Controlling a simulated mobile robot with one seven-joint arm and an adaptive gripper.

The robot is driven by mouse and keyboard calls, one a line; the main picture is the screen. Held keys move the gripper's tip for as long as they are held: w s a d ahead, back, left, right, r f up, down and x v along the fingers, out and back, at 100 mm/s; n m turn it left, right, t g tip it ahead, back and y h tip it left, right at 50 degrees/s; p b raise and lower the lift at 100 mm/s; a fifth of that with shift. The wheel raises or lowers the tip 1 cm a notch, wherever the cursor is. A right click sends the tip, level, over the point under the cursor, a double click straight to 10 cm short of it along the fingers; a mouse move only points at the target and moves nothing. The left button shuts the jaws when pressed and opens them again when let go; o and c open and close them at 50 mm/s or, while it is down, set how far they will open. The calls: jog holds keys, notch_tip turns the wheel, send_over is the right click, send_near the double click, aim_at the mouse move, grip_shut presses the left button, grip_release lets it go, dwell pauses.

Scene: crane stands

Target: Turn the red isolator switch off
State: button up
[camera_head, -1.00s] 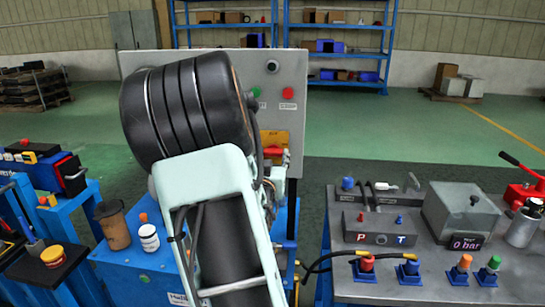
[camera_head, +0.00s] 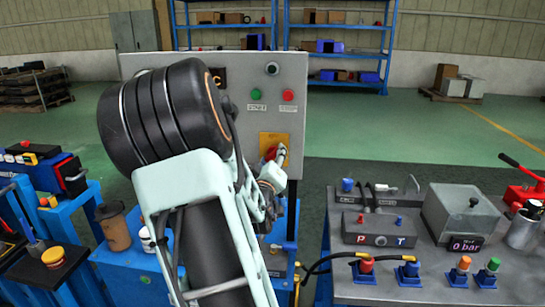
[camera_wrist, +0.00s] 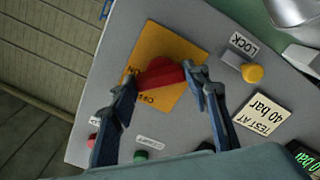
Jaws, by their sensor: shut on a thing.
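The red isolator switch (camera_wrist: 161,74) sits on a yellow plate (camera_wrist: 178,49) on the grey panel. In the wrist view its red handle lies between my gripper's two fingers (camera_wrist: 160,85), one at each end. My gripper is shut on the handle. In the head view, the fingers (camera_head: 278,154) are at the yellow plate (camera_head: 286,140) and partly hide the red handle (camera_head: 269,154). Black lettering shows on the plate near the handle; part of it is covered.
A green button (camera_head: 255,95) and a red button (camera_head: 288,96) are above the switch. In the wrist view, a yellow knob (camera_wrist: 253,73) by a LOCK label and a "40 bar" label (camera_wrist: 265,114) are to the right. A grey bench (camera_head: 330,275) with hydraulic fittings stands right.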

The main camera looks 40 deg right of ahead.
jog(key=n+p, duration=0.1)
jog(key=n, duration=0.3)
jog(key=shift+r+n+p, duration=0.15)
jog(key=shift+n+p, duration=0.15)
jog(key=shift+w+n+p, duration=0.1)
jog(key=shift+n+p, duration=0.75)
jog(key=shift+n, duration=1.45)
jog(key=o, duration=1.2)
jog(key=shift+c, duration=0.2)
jog(key=v, duration=0.7)
jog(key=shift+a, duration=0.3)
